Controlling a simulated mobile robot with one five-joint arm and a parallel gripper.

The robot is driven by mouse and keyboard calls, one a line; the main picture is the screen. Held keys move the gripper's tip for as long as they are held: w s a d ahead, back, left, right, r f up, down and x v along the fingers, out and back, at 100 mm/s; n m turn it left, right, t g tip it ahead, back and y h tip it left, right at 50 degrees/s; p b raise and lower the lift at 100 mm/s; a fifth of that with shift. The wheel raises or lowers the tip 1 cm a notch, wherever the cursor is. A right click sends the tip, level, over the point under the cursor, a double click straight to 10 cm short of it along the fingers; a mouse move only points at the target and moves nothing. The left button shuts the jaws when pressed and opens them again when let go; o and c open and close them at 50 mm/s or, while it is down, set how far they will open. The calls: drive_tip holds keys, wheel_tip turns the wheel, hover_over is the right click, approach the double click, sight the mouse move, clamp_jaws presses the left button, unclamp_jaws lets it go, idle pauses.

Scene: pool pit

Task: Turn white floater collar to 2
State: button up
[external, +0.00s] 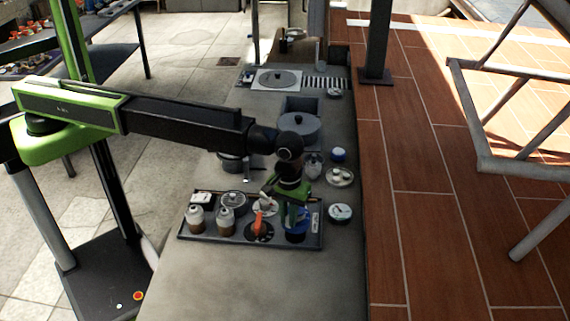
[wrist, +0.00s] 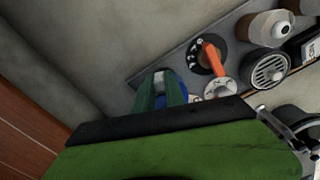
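My gripper (external: 293,222) points down over a blue round thing (external: 297,238) at the right end of a dark tray (external: 187,237). In the wrist view its green fingers (wrist: 163,88) stand a little apart, with a small white part (wrist: 159,77) between their tips. This may be the floater's white collar; the fingers hide most of it. I cannot tell whether they touch or grip it. The number setting cannot be read.
On the tray, a black dial with an orange handle (external: 259,224) is close left of my gripper, with a pale dial (wrist: 221,87) beside it. A white-topped round tub (external: 340,212) is to the right.

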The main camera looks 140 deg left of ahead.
drive_tip(key=shift+s, duration=0.1)
clamp_jaws()
drive_tip(key=shift+s+d+m, duration=0.1)
drive_tip(key=shift+s+m, duration=0.4)
drive_tip(key=shift+m, duration=0.75)
drive_tip(key=shift+s+m, duration=0.5)
drive_tip(key=shift+m, duration=0.8)
drive_tip(key=shift+s+d+m, duration=0.1)
drive_tip(key=shift+s+m, duration=0.4)
drive_tip(key=shift+m, duration=0.75)
drive_tip(key=o, duration=0.8)
unclamp_jaws()
drive_tip(key=shift+a, duration=0.1)
drive_tip(key=shift+r, duration=0.1)
